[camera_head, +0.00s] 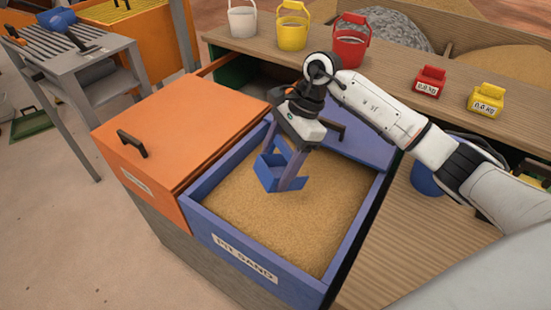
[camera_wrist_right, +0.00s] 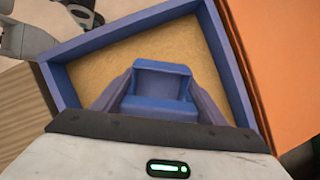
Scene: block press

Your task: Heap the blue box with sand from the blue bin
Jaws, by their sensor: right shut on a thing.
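The blue bin (camera_head: 228,237), labelled "PIT SAND", stands open and holds tan sand (camera_head: 300,215) with a fairly level surface. My right gripper (camera_head: 283,172) is inside the bin's outline and shut on the small blue box (camera_head: 268,173). The wrist view shows the box (camera_wrist_right: 161,88) between the two fingers, over the sand (camera_wrist_right: 110,60). Its inside looks blue, with no sand that I can make out. I cannot tell if the box touches the sand. My left gripper is not in view.
An orange lidded bin (camera_head: 180,125) adjoins the blue bin's left side. Behind is a wooden bench (camera_head: 390,92) with white, yellow and red buckets (camera_head: 349,45) and red and yellow weights (camera_head: 486,99). A grey slatted table (camera_head: 70,55) stands at the far left.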

